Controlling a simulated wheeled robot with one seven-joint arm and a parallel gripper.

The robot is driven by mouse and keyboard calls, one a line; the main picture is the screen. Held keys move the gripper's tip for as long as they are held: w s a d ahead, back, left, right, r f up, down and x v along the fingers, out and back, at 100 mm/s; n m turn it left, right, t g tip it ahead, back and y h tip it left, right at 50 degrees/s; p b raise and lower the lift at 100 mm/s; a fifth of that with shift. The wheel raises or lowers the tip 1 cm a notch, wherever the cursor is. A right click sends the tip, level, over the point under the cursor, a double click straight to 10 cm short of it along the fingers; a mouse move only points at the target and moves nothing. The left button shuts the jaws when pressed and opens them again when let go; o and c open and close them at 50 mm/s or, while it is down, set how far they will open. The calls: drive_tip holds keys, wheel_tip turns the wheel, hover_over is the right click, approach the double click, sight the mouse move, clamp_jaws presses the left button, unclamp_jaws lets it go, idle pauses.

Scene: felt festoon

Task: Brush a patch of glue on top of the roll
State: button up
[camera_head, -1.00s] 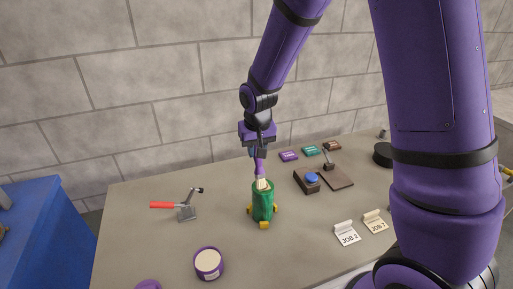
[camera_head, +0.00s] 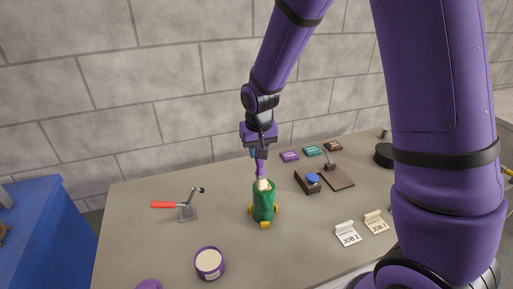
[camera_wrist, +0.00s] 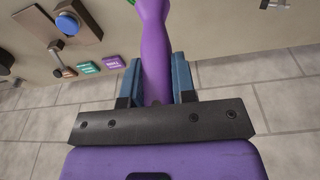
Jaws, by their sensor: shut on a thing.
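The green roll (camera_head: 264,203) lies on yellow supports (camera_head: 265,225) near the middle of the table in the head view. My gripper (camera_head: 260,153) is above the roll's far end, shut on the purple handle of a brush (camera_head: 260,169). The handle also shows between the blue fingers in the wrist view (camera_wrist: 152,45). The brush points down, with its pale bristles (camera_head: 263,185) at the top of the roll; whether they touch it I cannot tell. An open purple-rimmed tub (camera_head: 209,263) with cream contents stands at the front left. The wrist view hides the bristles.
A red-handled clamp (camera_head: 178,207) stands to the left. A blue button box (camera_head: 308,180), a brown board with a lever (camera_head: 337,175) and small coloured labels (camera_head: 312,151) are at the back right. Two job cards (camera_head: 347,233) stand at the front right.

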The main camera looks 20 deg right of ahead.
drive_tip(key=shift+s, duration=0.55)
drive_tip(key=shift+w+f, duration=0.1)
drive_tip(key=shift+w, duration=0.45)
idle(1.4)
drive_tip(key=shift+w, duration=0.15)
drive_tip(key=shift+w, duration=0.6)
